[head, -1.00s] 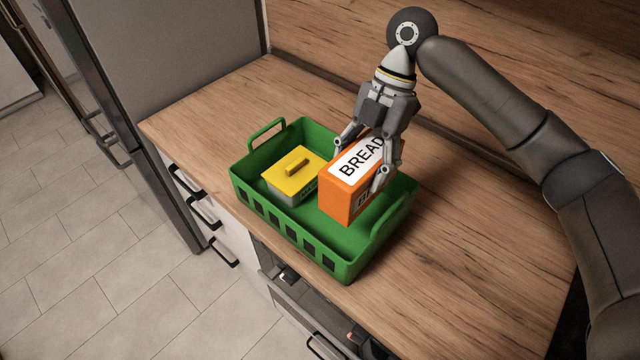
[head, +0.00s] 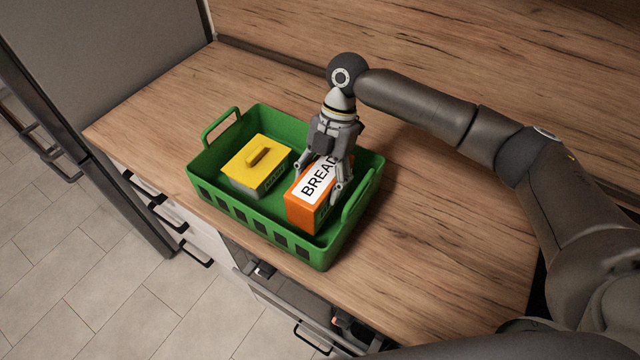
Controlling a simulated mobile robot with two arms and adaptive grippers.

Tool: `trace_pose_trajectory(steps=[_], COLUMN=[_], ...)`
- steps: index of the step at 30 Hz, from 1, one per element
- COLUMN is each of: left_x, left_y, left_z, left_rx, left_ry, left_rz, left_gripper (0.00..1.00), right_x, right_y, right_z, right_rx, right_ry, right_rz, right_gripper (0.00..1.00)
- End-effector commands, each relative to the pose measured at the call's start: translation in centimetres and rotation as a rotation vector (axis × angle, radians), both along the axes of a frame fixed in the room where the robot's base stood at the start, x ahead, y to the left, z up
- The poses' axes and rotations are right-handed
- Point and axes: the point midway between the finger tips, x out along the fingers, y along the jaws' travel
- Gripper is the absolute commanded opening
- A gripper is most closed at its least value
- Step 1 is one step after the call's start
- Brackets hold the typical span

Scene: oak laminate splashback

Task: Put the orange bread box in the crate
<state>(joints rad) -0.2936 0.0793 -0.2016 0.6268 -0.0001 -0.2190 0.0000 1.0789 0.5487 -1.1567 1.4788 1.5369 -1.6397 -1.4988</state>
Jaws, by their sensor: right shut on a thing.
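The orange bread box (head: 301,214) has a white label reading BREAD on its top. It is inside the green crate (head: 262,237), in the right half, near the right handle. My right gripper (head: 319,177) is above the box, pointing down, with its fingers shut on the box's two sides. The box looks low in the crate; I cannot tell whether its underside touches the floor of the crate. The gripper hides part of the label and the far end of the box. My left gripper is not in view.
A grey box with a yellow lid (head: 255,160) stands in the left half of the crate, apart from the bread box. The crate sits near the front edge of the wooden counter (head: 440,240). The counter right of it is clear. A fridge (head: 90,90) stands at left.

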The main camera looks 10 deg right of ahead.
Motion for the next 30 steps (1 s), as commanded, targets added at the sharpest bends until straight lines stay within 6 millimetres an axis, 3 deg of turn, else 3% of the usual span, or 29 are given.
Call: trace_pose_trajectory(steps=[5, 15, 16, 18, 21, 30], left_x=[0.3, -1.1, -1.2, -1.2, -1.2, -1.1], left_y=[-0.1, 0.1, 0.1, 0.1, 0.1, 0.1], left_z=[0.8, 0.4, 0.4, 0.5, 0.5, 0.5], left_rx=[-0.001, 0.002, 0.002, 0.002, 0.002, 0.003], left_ry=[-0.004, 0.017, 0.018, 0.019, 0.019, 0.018], left_rz=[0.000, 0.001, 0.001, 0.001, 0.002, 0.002], left_gripper=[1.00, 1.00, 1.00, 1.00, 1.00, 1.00], right_x=[0.0, 0.0, 0.0, 0.0, 0.0, 0.0], right_y=[0.0, 0.1, 0.0, 0.0, 0.0, 0.0], right_z=[-2.1, -2.6, -2.7, -2.6, -2.6, -2.5], right_rx=[0.001, 0.002, 0.000, 0.000, 0.000, 0.000], right_ry=[0.002, 0.000, 0.000, 0.000, 0.000, 0.000], right_rz=[-0.001, 0.001, 0.000, 0.000, 0.000, 0.000], right_gripper=[0.25, 0.25, 0.64, 0.72, 0.84, 0.84])
